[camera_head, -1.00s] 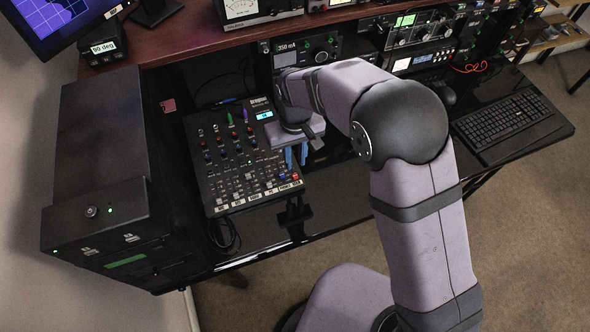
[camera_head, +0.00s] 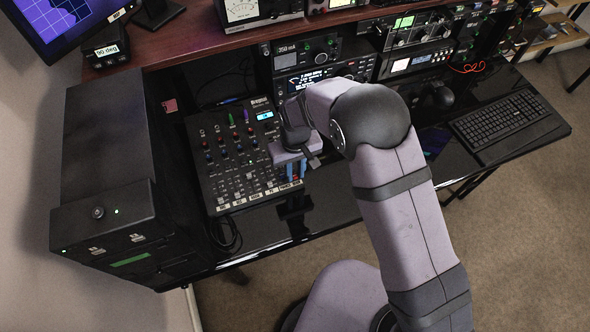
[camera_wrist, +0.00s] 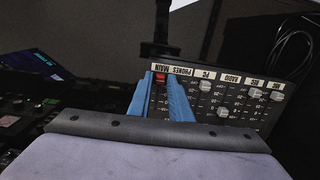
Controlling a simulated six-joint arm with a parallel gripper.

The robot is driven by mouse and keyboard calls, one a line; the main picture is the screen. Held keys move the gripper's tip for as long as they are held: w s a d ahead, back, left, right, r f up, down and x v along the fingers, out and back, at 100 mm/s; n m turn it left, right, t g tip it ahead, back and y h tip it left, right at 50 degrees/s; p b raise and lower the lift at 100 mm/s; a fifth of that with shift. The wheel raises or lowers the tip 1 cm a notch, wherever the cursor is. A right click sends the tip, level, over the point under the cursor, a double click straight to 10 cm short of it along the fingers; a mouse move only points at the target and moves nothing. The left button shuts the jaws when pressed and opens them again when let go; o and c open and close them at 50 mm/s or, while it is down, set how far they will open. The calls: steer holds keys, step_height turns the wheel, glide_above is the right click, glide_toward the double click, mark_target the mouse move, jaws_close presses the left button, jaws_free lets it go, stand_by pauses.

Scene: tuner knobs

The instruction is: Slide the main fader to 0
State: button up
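The black mixer (camera_head: 222,192) lies on the desk, with a row of faders along its front edge. In the wrist view its lettering is upside down. The main fader has a red cap (camera_wrist: 160,77), close to the MAIN label (camera_wrist: 161,68). My gripper (camera_wrist: 160,84) has two blue fingers, one on each side of the red cap. The fingers stand apart, and I cannot see clear contact with the cap.
Other faders with grey caps (camera_wrist: 205,85) stand beside the main one. A black computer case (camera_head: 105,165) stands left of the mixer, and radio gear (camera_head: 305,75) stands behind. A cable (camera_head: 226,238) lies at the mixer's front left. The keyboard (camera_head: 505,125) is far right.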

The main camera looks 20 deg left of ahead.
jaws_close()
steer(key=shift+w+a+b, duration=0.55)
steer(key=shift+w+a, duration=0.55)
steer(key=shift+w, duration=0.05)
steer(key=shift+w+a+r, duration=0.25)
steer(key=shift+w+a, duration=0.2)
steer(key=shift+a, duration=0.05)
steer(key=shift+o, duration=1.1)
jaws_free()
steer(key=shift+r, duration=0.1)
step_height(320, 180, up, 7)
steer(key=b, duration=0.2)
